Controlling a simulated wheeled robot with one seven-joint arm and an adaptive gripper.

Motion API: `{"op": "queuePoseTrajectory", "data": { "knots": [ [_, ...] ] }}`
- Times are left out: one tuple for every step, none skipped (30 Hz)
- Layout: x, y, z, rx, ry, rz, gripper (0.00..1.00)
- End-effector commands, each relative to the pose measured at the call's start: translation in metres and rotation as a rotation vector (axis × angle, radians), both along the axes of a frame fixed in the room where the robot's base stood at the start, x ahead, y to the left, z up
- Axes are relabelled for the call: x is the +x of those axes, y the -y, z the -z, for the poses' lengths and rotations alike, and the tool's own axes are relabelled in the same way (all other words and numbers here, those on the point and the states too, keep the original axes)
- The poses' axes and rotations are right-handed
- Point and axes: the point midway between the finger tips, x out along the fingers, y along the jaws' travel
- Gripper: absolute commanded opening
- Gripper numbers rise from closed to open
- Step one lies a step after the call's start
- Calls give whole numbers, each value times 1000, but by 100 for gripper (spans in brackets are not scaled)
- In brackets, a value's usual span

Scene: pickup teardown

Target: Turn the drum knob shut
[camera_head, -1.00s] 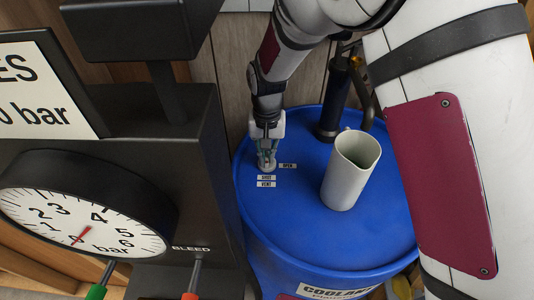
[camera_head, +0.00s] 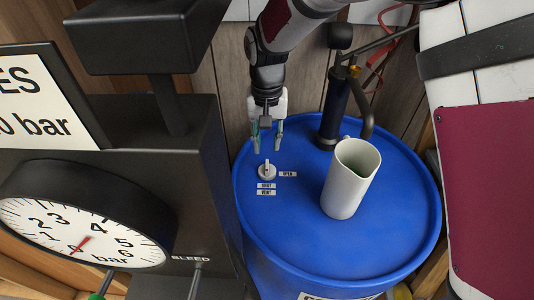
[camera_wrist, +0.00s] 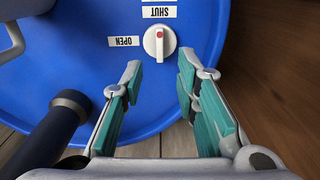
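The drum knob (camera_head: 267,171) is a small pale round knob with a raised bar, on the blue drum's lid (camera_head: 300,215). The OPEN label (camera_head: 287,174) is to its right and the SHUT label (camera_head: 266,185) is below it. In the wrist view the knob (camera_wrist: 160,43) has its bar lined up with the SHUT label (camera_wrist: 158,12), with the red mark at the bar's end nearer SHUT. My gripper (camera_head: 267,145) is open and empty, above and behind the knob, apart from it. In the wrist view its teal-padded fingers (camera_wrist: 160,78) are spread short of the knob.
A pale jug (camera_head: 350,180) stands on the lid to the right of the knob. A dark pump (camera_head: 333,105) stands at the drum's back. A black gauge stand (camera_head: 165,165) is close on the left. The lid between knob and jug is clear.

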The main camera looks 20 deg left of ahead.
Motion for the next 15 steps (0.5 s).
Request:
{"op": "queuePoseTrajectory", "data": {
  "knots": [
    [1,0,-10,2,3,0,28],
    [1,0,-14,2,3,0,28],
    [1,0,-20,2,3,0,28],
    [1,0,-23,2,3,0,28],
    [1,0,-26,0,2,0,28],
    [0,0,-29,0,1,0,28],
    [0,0,-31,0,1,0,28],
    [0,0,-33,0,1,1,28],
    [0,0,-35,0,1,1,28],
    [0,0,-36,0,1,1,28],
    [0,0,-36,0,1,1,28],
    [0,0,-37,0,1,1,28],
    [0,0,-37,0,1,1,28],
    [0,0,-37,0,0,1,28],
    [0,0,-37,0,0,0,28]
  ]
}}
